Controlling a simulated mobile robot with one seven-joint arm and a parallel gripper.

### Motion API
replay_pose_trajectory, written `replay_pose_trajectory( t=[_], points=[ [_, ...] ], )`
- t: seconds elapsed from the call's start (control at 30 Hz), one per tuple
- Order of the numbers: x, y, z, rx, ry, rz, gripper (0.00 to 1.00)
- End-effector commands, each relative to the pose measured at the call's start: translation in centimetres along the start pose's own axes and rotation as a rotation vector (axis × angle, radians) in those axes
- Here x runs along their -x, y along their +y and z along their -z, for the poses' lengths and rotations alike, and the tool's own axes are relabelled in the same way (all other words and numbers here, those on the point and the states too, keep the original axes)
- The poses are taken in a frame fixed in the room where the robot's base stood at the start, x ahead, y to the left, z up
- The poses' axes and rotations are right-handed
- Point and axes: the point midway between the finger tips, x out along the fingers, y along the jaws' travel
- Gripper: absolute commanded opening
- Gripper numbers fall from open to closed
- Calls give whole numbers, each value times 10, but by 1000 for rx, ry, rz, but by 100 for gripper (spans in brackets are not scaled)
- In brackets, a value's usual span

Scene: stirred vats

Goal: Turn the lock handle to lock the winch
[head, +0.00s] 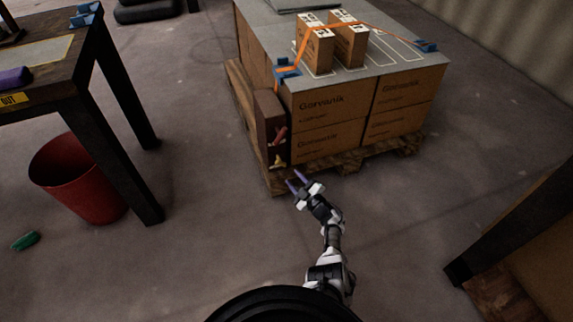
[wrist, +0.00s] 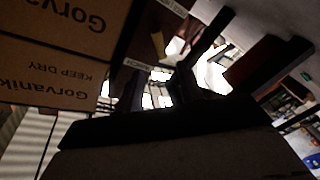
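A narrow dark brown panel (head: 268,115) stands upright at the front left corner of the stacked boxes. A red handle (head: 279,135) sits on it, with a small yellow piece (head: 279,160) below. I cannot tell for sure which is the lock handle. My gripper (head: 297,181) is low in front of the pallet corner, just right of and below the panel, apart from both pieces. Its two fingers are spread with nothing between them.
Cardboard boxes (head: 330,110) stand on a wooden pallet (head: 380,150), with an orange strap (head: 300,45) over the top. A dark table (head: 110,75) and red bin (head: 75,180) are at left; another dark frame (head: 500,230) is at right. The floor between is clear.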

Motion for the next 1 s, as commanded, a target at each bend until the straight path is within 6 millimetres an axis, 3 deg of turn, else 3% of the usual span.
replay_pose_trajectory(
  t=[0.1,0.3,1.0],
  points=[
    [20,2,2,-1,-2,-2,37],
    [33,0,0,0,0,0,37],
    [34,0,0,0,0,-1,37]
  ],
)
